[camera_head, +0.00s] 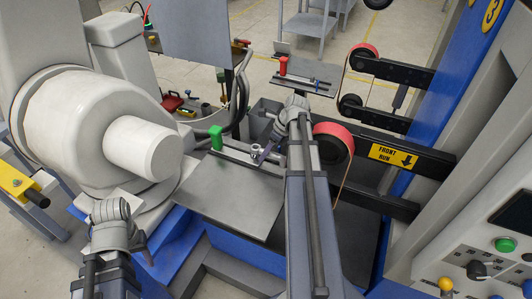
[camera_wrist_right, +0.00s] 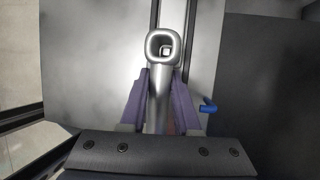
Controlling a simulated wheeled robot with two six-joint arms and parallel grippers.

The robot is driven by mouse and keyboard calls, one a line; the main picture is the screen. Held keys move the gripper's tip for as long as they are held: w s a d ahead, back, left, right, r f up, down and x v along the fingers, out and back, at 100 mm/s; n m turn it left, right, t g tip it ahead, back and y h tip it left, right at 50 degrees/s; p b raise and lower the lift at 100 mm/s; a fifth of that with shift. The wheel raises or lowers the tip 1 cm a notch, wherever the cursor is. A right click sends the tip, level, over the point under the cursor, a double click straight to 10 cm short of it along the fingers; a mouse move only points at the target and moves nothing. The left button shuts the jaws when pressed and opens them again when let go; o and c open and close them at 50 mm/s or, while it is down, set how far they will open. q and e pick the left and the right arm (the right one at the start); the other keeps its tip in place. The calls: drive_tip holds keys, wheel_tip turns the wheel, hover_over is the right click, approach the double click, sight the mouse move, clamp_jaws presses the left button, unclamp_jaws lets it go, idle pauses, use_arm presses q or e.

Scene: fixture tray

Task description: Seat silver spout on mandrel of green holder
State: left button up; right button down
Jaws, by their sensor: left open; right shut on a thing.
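The silver spout (camera_head: 256,150) is over the dark rail in the middle of the head view. In the right wrist view the spout (camera_wrist_right: 163,82) shows as a tube with a rounded-square mouth, between two purple fingers. My right gripper (camera_head: 265,156) is shut on it. A small pale square shows inside the mouth; I cannot tell if it is the mandrel. The green holder (camera_head: 215,137) stands upright just left of the spout. Its mandrel is not clearly visible. My left gripper (camera_head: 142,246) is open and empty at the lower left, well away from both.
A grey plate (camera_head: 232,203) lies in front of the rail, mostly clear. A large white machine (camera_head: 95,125) stands at left. A red block (camera_head: 283,65) stands on a farther table. Red rollers and belts (camera_head: 334,142) are close to my right arm.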

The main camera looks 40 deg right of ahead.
drive_tip(key=shift+f+b, duration=0.95)
drive_tip(key=shift+f, duration=0.1)
drive_tip(key=c, duration=0.5)
unclamp_jaws()
drive_tip(key=shift+c, duration=0.2)
drive_tip(key=p+v, duration=0.7)
drive_tip(key=v, duration=0.1)
drive_tip(key=shift+f, duration=0.1)
drive_tip(key=shift+a, duration=0.15)
